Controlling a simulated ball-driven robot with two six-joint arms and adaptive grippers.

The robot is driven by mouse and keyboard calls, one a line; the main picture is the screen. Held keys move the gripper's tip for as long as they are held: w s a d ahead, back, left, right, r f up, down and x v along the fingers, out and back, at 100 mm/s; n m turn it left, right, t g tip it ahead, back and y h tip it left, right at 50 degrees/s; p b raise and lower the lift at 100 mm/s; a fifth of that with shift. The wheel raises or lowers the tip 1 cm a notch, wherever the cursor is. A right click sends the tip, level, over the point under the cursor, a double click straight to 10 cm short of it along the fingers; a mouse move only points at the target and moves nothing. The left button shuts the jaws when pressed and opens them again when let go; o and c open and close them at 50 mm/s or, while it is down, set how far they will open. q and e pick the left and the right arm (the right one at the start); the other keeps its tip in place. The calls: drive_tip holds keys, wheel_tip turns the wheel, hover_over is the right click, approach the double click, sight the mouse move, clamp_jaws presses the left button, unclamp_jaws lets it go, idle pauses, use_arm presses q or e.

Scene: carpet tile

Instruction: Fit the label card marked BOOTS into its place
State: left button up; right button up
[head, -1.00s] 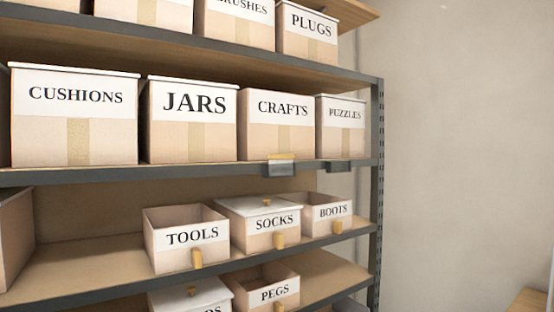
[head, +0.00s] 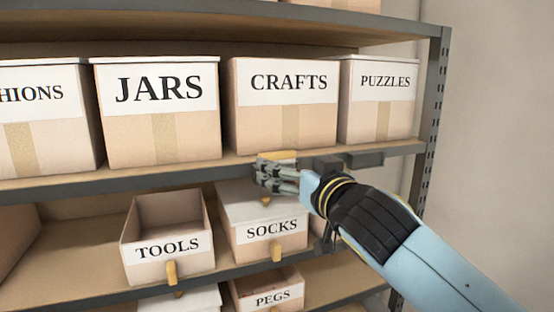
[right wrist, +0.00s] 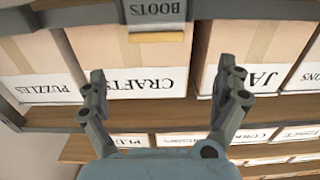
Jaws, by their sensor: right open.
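The label card marked BOOTS (right wrist: 157,10) shows upside down in the right wrist view, a grey face with a tan strip along one edge. It sits at the shelf edge below the CRAFTS box. In the head view only its tan top (head: 277,155) shows; my right gripper hides its face. My right gripper (head: 275,176) is open just in front of the card. In the right wrist view its two fingers (right wrist: 163,78) are apart with nothing between them. A dark holder (head: 367,159) is on the same shelf edge below PUZZLES. My left gripper is not in view.
The CRAFTS box (head: 283,125) and PUZZLES box (head: 378,115) stand on the shelf above. Below are the TOOLS bin (head: 170,250) and SOCKS box (head: 270,235); my right arm covers the space right of SOCKS. A grey post (head: 432,110) bounds the shelf at right.

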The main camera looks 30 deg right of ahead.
sight(279, 155)
drive_tip(key=p+x, duration=0.1)
drive_tip(key=x, duration=0.3)
drive_tip(key=shift+w+d+f, duration=0.1)
drive_tip(key=shift+w+d, duration=0.05)
drive_tip(key=shift+w+d+p, duration=0.15)
drive_tip(key=shift+w+p, duration=0.2)
drive_tip(key=shift+w, duration=0.2)
drive_tip(key=p+x, duration=0.1)
drive_tip(key=x, duration=0.2)
drive_tip(key=shift+w+d, duration=0.2)
drive_tip(key=shift+w, duration=0.15)
drive_tip(key=shift+w+d+f+p, duration=0.1)
drive_tip(key=shift+w+p, duration=0.15)
drive_tip(key=shift+p, duration=0.05)
drive_tip(key=shift+s, duration=0.15)
drive_tip(key=shift+c, duration=0.7)
drive_tip(key=c, duration=0.6)
